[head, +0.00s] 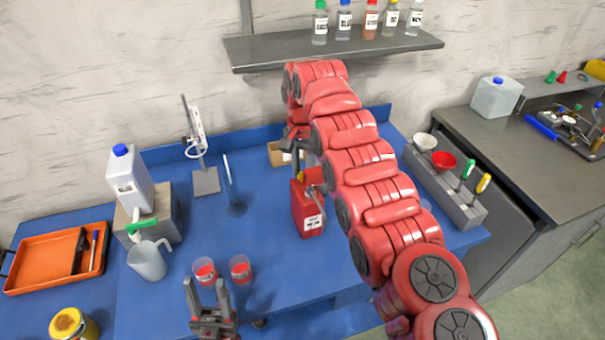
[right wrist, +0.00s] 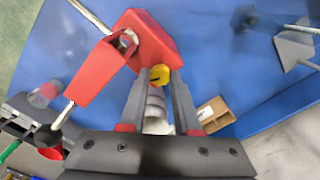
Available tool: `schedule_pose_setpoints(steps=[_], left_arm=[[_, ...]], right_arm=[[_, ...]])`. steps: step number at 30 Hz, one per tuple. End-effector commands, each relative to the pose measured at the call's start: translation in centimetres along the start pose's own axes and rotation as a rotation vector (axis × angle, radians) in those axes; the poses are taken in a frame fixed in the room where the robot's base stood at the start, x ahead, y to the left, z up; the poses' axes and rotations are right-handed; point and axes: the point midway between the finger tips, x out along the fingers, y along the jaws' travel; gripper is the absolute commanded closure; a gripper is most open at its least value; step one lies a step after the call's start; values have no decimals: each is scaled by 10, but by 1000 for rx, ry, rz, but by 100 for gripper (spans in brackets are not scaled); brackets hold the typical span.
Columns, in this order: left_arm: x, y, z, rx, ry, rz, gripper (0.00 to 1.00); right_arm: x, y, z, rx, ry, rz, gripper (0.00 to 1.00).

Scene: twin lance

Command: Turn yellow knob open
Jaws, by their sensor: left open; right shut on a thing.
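A red box-like container (head: 306,212) with a white label stands on the blue table, and its top shows close up in the right wrist view (right wrist: 148,38). The yellow knob (right wrist: 159,75) is on its side facing my right gripper; only a bit of yellow (head: 301,177) shows in the head view. My right gripper (right wrist: 158,84) is shut on the yellow knob, one finger on each side. My right arm hides part of the container in the head view. My left gripper (head: 207,290) is open and empty at the table's front edge.
Two cups with red contents (head: 204,271) stand just behind my left gripper. A clear jug (head: 148,262) sits under a white jug (head: 130,180) with a green spout. A small cardboard box (right wrist: 214,114) lies near the right gripper. A grey rack (head: 446,190) is at right.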

Motion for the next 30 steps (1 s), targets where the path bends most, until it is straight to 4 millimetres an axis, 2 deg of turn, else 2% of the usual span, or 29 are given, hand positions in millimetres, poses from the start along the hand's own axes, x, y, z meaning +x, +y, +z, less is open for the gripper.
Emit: schedule_pose_setpoints(steps=[9, 15, 30], left_arm=[[0, 0, 0, 0, 0, 0, 50], [1, 0, 0, 0, 0, 0, 50], [2, 0, 0, 0, 0, 0, 50]], right_arm=[[-1, 0, -1, -257, 1, 0, 100], [0, 0, 0, -368, 1, 0, 100], [0, 0, 0, -457, 0, 1, 100]])
